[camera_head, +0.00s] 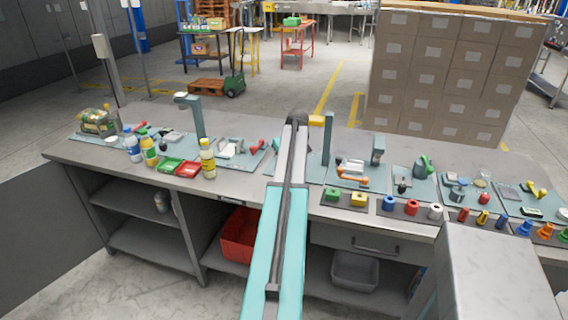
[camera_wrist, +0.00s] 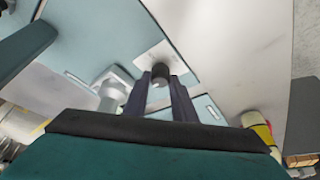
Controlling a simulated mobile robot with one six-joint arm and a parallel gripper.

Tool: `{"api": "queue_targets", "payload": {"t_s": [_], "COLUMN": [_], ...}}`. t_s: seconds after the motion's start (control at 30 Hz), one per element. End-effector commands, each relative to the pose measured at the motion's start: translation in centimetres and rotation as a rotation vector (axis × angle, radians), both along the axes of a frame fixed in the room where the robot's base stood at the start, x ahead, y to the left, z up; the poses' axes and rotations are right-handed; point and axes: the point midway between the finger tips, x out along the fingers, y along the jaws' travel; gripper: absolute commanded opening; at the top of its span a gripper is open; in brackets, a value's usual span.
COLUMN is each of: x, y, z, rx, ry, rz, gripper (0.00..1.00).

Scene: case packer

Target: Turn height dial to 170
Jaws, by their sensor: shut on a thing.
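In the wrist view, a dark round knob (camera_wrist: 160,73), which I take for the height dial, stands on a pale square plate on a teal panel. My gripper (camera_wrist: 160,84) has its two dark fingers on either side of the knob, shut on it. The fingers hide part of the knob. I cannot read any scale, number or pointer. In the head view my own arm reaches over the middle of the bench and hides the gripper and the dial.
The grey bench (camera_head: 80,153) carries several teal mats with small devices. A yellow-capped bottle (camera_head: 208,160) stands left of my arm. Stacked cartons (camera_head: 440,75) stand behind.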

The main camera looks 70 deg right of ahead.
Motion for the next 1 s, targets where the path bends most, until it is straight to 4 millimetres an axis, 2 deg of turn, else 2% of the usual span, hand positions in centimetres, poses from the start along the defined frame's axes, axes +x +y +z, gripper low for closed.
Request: {"api": "queue_targets", "payload": {"t_s": [0.17,0.2,0.27,0.3,0.73,1.0], "x": [-0.1,-0.1,-0.1,-0.1,-0.2,-0.8], "y": [0.0,0.0,0.0,0.0,0.1,0.7], "z": [0.0,0.0,0.0,0.0,0.4,2.4], "rx": [0.0,0.0,0.0,0.0,0.0,-0.002], "ry": [0.002,0.002,0.002,0.002,0.0,0.0], "rz": [-0.002,-0.002,-0.002,-0.002,-0.001,-0.002], "gripper": [0.02,0.31,0.41,0.43,0.43,0.43]}}
